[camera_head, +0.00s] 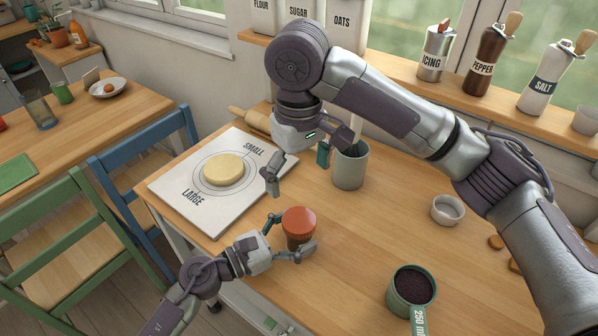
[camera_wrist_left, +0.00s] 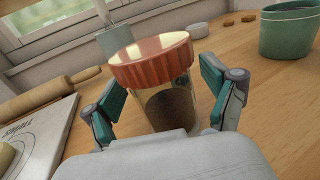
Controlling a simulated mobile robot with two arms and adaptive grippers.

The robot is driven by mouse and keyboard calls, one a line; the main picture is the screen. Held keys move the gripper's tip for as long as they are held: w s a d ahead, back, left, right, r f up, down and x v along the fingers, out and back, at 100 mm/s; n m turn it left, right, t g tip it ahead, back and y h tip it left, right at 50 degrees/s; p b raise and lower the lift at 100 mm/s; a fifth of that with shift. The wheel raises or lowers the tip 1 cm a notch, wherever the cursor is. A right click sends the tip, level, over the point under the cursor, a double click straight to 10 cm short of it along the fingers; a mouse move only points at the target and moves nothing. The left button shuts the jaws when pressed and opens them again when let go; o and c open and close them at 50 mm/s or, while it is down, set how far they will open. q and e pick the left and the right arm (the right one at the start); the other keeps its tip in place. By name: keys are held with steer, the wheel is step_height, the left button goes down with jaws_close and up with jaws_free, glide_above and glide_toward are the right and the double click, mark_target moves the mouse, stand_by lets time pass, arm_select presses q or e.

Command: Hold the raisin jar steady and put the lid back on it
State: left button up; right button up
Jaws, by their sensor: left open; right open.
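The raisin jar (camera_head: 297,242) stands upright near the worktop's front edge, with its ribbed orange-red lid (camera_head: 299,221) on top. The left wrist view shows the clear jar (camera_wrist_left: 168,108) with brown contents and the lid (camera_wrist_left: 155,60) covering its mouth. Whether the lid is fully tightened cannot be told. My left gripper (camera_head: 289,238) is open, with one finger on each side of the jar; a gap shows at the left finger. My right gripper (camera_head: 297,170) is open and empty, above and behind the jar, apart from the lid.
A white board (camera_head: 168,184) with a round of dough (camera_head: 223,170) lies left. A grey-green crock (camera_head: 350,168) stands close behind my right gripper. A green measuring cup (camera_head: 412,290) with dark contents and a small white bowl (camera_head: 447,210) are right. The wood between is clear.

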arm_select(q)
steer(key=v, duration=1.1)
steer(key=shift+s+a, duration=0.25)
steer(key=shift+a, duration=0.05)
steer(key=shift+f, duration=0.1)
